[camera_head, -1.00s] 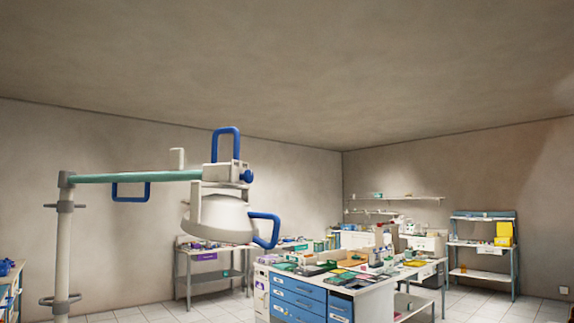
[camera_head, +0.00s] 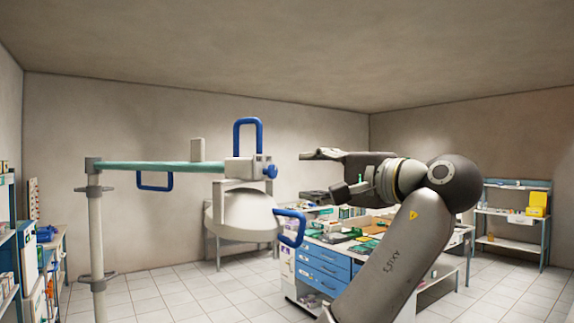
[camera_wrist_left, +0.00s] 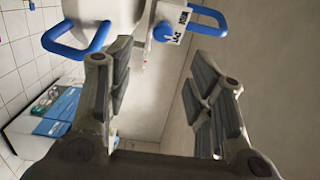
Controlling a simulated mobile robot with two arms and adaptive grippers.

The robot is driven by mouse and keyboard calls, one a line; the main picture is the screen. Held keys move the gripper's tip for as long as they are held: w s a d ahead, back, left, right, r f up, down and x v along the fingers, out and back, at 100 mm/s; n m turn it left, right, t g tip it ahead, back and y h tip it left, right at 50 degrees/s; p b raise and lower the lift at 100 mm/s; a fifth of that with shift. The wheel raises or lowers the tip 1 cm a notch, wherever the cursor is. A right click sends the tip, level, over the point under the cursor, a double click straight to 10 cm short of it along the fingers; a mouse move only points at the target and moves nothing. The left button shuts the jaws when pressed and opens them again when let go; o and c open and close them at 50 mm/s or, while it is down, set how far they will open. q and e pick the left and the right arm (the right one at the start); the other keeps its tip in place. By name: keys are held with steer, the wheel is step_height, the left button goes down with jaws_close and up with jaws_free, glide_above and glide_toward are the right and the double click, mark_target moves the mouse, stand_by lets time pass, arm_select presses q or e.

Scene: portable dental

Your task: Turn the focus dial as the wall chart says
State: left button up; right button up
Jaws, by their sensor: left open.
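A dental lamp hangs from a teal arm, with a white dome head (camera_head: 240,217) and blue loop handles. A round blue dial (camera_head: 270,171) sits on the right side of its white housing. In the left wrist view the blue dial (camera_wrist_left: 163,31) is beside a small plate with dark lettering. My left gripper (camera_head: 313,176) is open and empty, to the right of the dial and apart from it, fingers toward the lamp. In the wrist view the dial is above the gap between the fingers (camera_wrist_left: 165,95). A small panel (camera_head: 33,200) hangs on the left wall, too small to read. My right gripper is not in view.
The lamp's lower blue handle (camera_head: 291,228) juts out below my left gripper. A white post (camera_head: 97,240) carries the lamp arm on the left. A cluttered workbench with blue drawers (camera_head: 322,270) stands behind my arm. The floor on the left is mostly clear.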

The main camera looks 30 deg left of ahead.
mark_target(275, 172)
arm_select(q)
steer(key=p+x, duration=0.1)
steer(key=x, duration=0.2)
steer(key=p+x, duration=0.2)
steer(key=x, duration=0.1)
steer(key=p+x, duration=0.1)
steer(key=x, duration=0.2)
steer(key=shift+s+a+r+p, duration=0.1)
steer(key=shift+a+r+p, duration=0.2)
steer(key=shift+a, duration=0.1)
steer(key=shift+w+a+f, duration=0.1)
steer(key=shift+w+a, duration=0.15)
steer(key=shift+a, duration=0.2)
